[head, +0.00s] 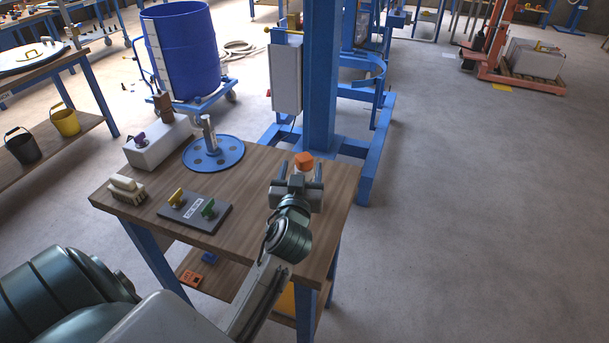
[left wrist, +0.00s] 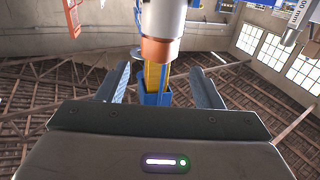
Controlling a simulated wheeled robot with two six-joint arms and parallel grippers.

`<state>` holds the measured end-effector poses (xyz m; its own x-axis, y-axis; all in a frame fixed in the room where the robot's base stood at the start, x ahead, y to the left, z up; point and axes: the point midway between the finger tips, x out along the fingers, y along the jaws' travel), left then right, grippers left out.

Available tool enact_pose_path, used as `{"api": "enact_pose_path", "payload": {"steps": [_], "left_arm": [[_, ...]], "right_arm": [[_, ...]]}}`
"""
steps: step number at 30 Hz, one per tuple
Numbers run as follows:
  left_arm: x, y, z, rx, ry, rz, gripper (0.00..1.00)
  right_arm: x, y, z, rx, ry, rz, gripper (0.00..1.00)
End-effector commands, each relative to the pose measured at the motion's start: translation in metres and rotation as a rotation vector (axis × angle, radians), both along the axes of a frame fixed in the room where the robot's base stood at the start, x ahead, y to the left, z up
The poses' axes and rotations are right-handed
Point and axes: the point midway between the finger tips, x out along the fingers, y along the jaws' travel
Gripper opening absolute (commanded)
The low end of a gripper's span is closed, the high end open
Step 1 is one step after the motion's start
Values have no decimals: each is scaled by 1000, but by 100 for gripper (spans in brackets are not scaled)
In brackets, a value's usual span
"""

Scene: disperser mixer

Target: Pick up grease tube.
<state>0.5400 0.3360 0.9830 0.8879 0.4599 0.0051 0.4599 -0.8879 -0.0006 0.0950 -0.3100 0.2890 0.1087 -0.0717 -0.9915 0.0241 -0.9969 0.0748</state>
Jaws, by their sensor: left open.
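The grease tube appears to be the upright piece with an orange cap (head: 304,160) near the right back corner of the wooden table (head: 255,165). In the head view my gripper hides most of its body. In the left wrist view the pale tube (left wrist: 164,14) comes down from the top edge, with its copper-orange end lowest. My left gripper (head: 299,173) is open at the tube. Its two fingers show left and right of the tube's line in the wrist view (left wrist: 161,72). I cannot tell whether either finger touches it. My right gripper is not in view.
On the table are a blue disc with a post (head: 213,155), a grey plate with yellow and green knobs (head: 195,212), a pale block (head: 158,144) and a brush (head: 127,189). A blue column (head: 321,75) stands behind the table. The floor at right is open.

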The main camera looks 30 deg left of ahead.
Motion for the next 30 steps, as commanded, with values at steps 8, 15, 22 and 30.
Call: {"api": "enact_pose_path", "payload": {"steps": [8, 15, 22, 30], "left_arm": [[24, 12, 1, 1, 3, 1, 60], [55, 28, 1, 1, 3, 0, 60], [64, 32, -2, -1, 3, 0, 60], [64, 32, -2, -1, 3, 0, 33]], "right_arm": [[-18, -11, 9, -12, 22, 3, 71], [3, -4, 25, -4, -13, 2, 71], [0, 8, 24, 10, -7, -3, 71], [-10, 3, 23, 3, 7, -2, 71]]}}
